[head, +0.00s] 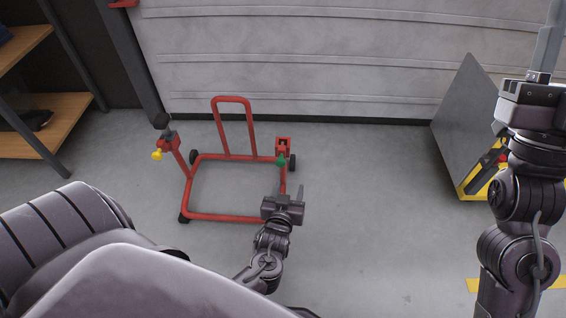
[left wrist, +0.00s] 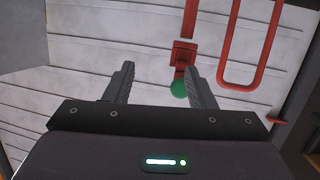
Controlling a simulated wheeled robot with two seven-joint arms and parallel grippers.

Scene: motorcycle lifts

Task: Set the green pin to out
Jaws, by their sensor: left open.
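The green pin (head: 281,161) is a round green knob on the red post at the right side of a red lift frame (head: 225,217). In the left wrist view the green pin (left wrist: 179,89) appears in the gap between my fingers, nearer the right-hand one, below a red bracket (left wrist: 183,54). My left gripper (head: 289,190) is open and empty, just on the near side of the pin, with no contact visible. My right gripper (head: 547,50) is raised at the right edge, far from the lift; its finger opening cannot be made out.
A yellow knob (head: 156,155) sits on the lift's left post. A grey panel on a yellow base (head: 474,195) stands at the right. Wooden shelves (head: 45,125) are at the left, and a pale slatted wall (head: 300,70) is behind. The floor right of the lift is clear.

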